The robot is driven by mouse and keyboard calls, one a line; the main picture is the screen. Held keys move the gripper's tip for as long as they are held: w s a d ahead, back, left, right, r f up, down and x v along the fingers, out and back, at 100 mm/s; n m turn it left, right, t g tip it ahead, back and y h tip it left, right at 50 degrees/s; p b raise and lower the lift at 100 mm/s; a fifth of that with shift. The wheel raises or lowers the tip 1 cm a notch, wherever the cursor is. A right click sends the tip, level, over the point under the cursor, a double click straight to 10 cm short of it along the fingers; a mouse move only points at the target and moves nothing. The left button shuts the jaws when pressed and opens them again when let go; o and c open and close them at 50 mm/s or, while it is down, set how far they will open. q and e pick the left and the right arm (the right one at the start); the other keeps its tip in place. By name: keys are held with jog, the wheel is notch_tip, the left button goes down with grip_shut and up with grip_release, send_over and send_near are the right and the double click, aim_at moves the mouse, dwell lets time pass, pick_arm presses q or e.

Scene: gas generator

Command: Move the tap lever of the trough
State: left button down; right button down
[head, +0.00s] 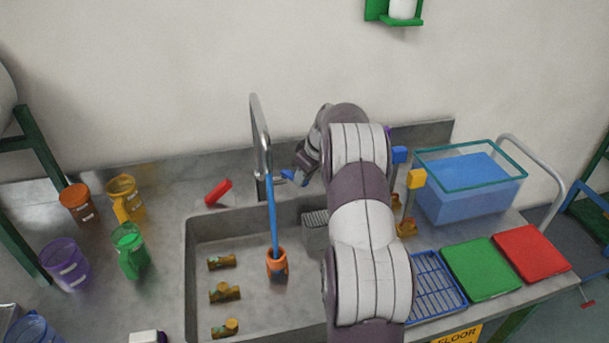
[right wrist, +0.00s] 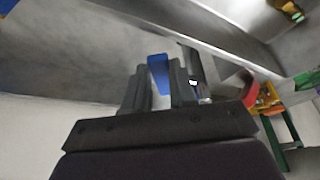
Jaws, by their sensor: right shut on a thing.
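The grey metal tap (head: 261,135) rises at the back edge of the sunken trough (head: 190,270). Its small blue lever (head: 288,174) points right from the tap's base. My right gripper (head: 297,178) reaches in from the right, its jaws at the lever and partly hidden by my arm. In the right wrist view the blue lever (right wrist: 159,72) shows between the two dark fingers (right wrist: 157,85), which are shut on it. Part of the tap's grey body (right wrist: 192,68) is beside the fingers. My left gripper is not in view.
Several brass fittings (head: 224,292) lie in the trough. Coloured jugs (head: 128,247) stand left, a red block (head: 218,192) behind. A blue bin (head: 470,188) stands right.

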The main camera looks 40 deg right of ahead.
jog(key=c, duration=0.9)
grip_release()
jog(key=p+v, duration=0.4)
jog(key=v, duration=0.8)
jog(key=shift+r, duration=0.35)
